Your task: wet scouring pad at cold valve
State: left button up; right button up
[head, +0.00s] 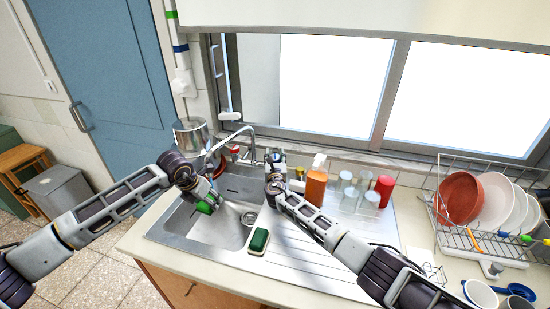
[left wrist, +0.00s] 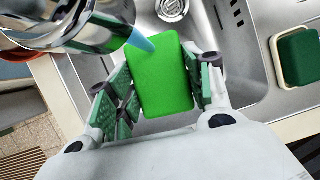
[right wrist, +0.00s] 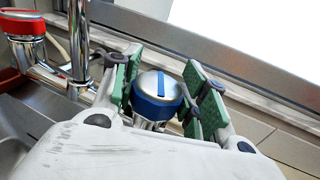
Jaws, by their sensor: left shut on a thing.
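My left gripper (head: 207,200) is shut on a bright green scouring pad (left wrist: 160,76), over the left part of the sink. The pad also shows in the head view (head: 204,208). In the left wrist view a short blue stream (left wrist: 140,41) runs from the chrome spout (left wrist: 85,28) to the pad's upper left corner. My right gripper (head: 275,164) is at the tap. In the right wrist view its fingers stand apart on both sides of the cold valve (right wrist: 157,90), a chrome knob with a blue ring and blue line. Small gaps show beside the knob.
A red-marked valve (right wrist: 22,26) stands left of the cold valve. A dark green sponge in a white holder (head: 259,240) sits at the sink's front edge. An orange bottle (head: 316,186), several glasses and a red cup (head: 384,190) stand behind the drainboard. A dish rack (head: 480,245) is at right.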

jog(key=c, duration=0.4)
jog(key=shift+r+m+g+h, duration=0.1)
jog(key=shift+m+g+h, duration=0.15)
jog(key=shift+m+h, duration=0.85)
jog(key=shift+m+g+h, duration=0.25)
jog(key=shift+m+h, duration=0.35)
jog(key=shift+h, duration=0.9)
jog(key=o, duration=1)
jog(key=shift+o, duration=0.2)
jog(key=shift+s, duration=0.15)
jog(key=v, duration=1.1)
jog(key=shift+s+a, duration=0.15)
jog(key=shift+s, duration=0.15)
pick_arm(q)
jog(key=shift+s, duration=0.2)
